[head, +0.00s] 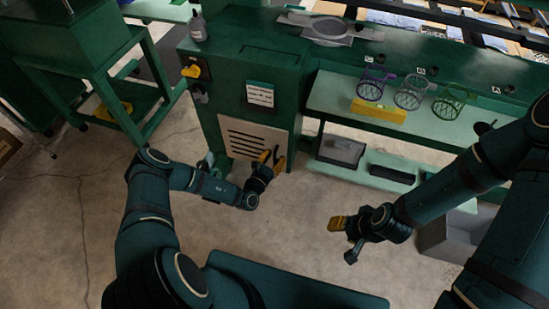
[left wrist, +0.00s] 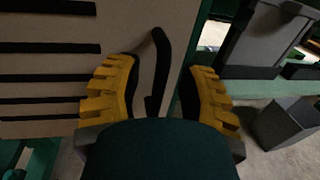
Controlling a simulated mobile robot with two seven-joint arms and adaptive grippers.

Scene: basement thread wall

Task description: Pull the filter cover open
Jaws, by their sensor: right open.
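The filter cover (head: 243,127) is a beige panel with dark horizontal slots, low on the front of the green cabinet. It looks flush with the cabinet. In the left wrist view the cover (left wrist: 130,30) fills the left, and its dark curved handle (left wrist: 160,62) stands near its right edge. My left gripper (head: 268,157) is at the cover's lower right. In its wrist view the yellow fingers of the gripper (left wrist: 155,92) are spread, with the handle between them and gaps on both sides. My right gripper (head: 347,238) is open and empty above the floor, away from the cover.
The green cabinet (head: 217,92) carries a bottle (head: 197,27) and a yellow knob (head: 191,71). To its right, a shelf (head: 334,93) holds wire baskets and a yellow block (head: 378,111). A grey bin (head: 447,238) stands at the right. Floor before the cabinet is clear.

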